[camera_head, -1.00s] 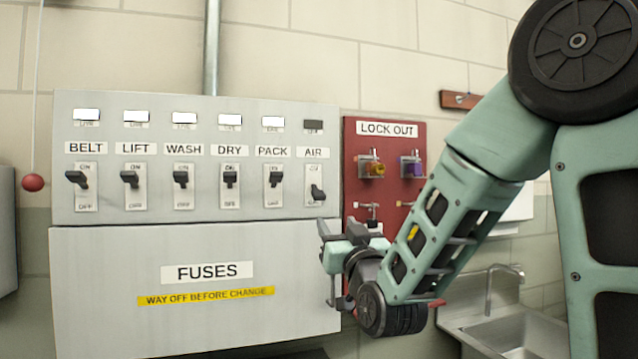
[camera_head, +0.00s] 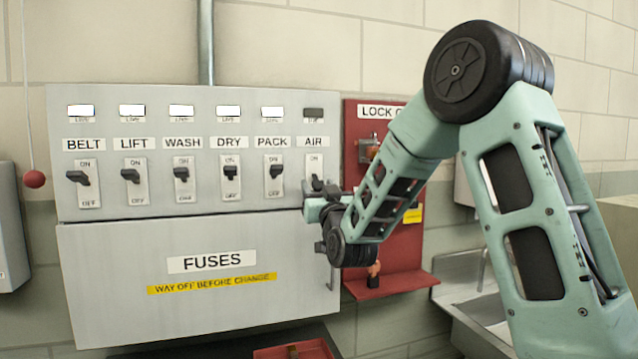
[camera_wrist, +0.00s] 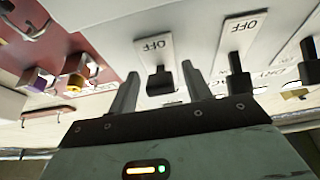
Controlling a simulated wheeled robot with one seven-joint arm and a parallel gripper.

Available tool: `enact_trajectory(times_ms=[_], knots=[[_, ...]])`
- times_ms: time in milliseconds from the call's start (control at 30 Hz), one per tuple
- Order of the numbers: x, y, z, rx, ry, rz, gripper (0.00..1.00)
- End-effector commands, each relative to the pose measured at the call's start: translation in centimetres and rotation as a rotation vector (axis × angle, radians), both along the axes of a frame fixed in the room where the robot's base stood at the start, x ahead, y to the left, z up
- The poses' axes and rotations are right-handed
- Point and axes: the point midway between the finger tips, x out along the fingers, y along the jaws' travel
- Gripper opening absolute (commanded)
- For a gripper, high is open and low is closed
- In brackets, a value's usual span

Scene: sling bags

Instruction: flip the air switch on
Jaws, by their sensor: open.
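The air switch (camera_head: 316,183) is the rightmost in a row of black lever switches on the grey panel, under the AIR label. Its lever sits low on its plate, at the OFF end, and the lamp window above it (camera_head: 313,113) is dark. My gripper (camera_head: 318,198) is at the lower part of this switch and partly covers it. In the wrist view, where the lettering is upside down, the open fingers (camera_wrist: 158,68) stand on either side of the black air lever (camera_wrist: 160,84). I cannot tell whether they touch it.
The pack switch (camera_head: 274,176) is just left, and its lever (camera_wrist: 240,84) lies close outside one finger. The other lamp windows are bright. A red lock-out board (camera_head: 400,250) is close on the right, behind my arm. The fuse box (camera_head: 200,290) is below.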

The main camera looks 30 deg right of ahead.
Motion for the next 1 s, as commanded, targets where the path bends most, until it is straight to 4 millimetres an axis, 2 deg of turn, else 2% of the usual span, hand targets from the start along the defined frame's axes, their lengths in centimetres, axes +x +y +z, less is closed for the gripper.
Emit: enact_trajectory(times_ms=[267, 300, 400, 467, 767, 1000], knots=[[0.2, -0.1, 0.0, 0.000, 0.001, 0.000, 0.49], [0.2, -0.1, 0.0, 0.000, 0.001, 0.000, 0.46], [0.2, -0.1, 0.0, 0.000, 0.000, 0.000, 0.18], [0.2, -0.1, 0.0, 0.000, 0.000, 0.000, 0.04], [0.1, 0.0, 0.4, 0.005, 0.020, 0.001, 0.04], [-0.2, 0.1, 1.3, 0.037, 0.126, 0.000, 0.04]])
